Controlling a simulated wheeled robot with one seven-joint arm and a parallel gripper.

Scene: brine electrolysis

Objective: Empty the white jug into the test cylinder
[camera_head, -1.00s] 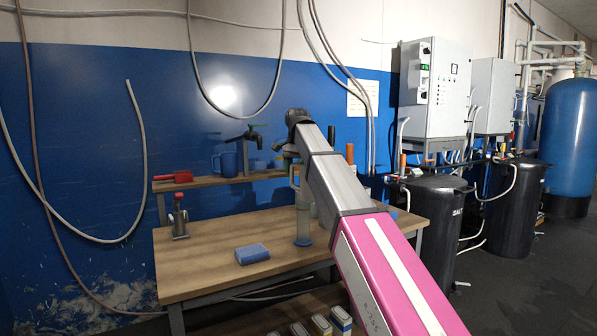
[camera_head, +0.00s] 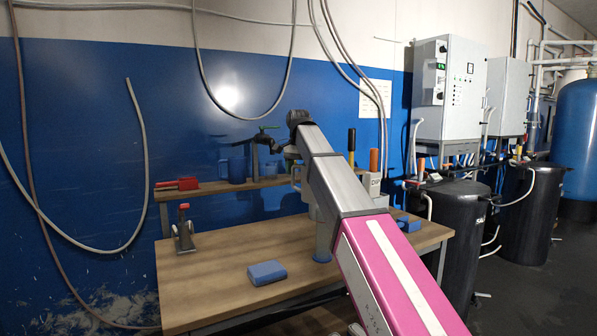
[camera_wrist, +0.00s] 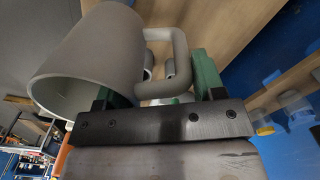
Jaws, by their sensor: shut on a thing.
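My gripper (camera_wrist: 158,88) shows its green fingers in the wrist view, shut on the handle of the white jug (camera_wrist: 85,62). The jug looks grey-white in shade, and its open mouth faces the lower left of that view. I cannot see what is inside it. In the head view my gripper (camera_head: 291,155) is above the table, and only a pale part of the jug (camera_head: 296,178) shows beside my arm. A clear cylinder with a bluish foot, likely the test cylinder (camera_head: 322,242), stands on the table.
The wooden table (camera_head: 215,265) carries a blue folded cloth (camera_head: 266,272) and a metal stand with a red top (camera_head: 183,235). The table's left part is mostly clear.

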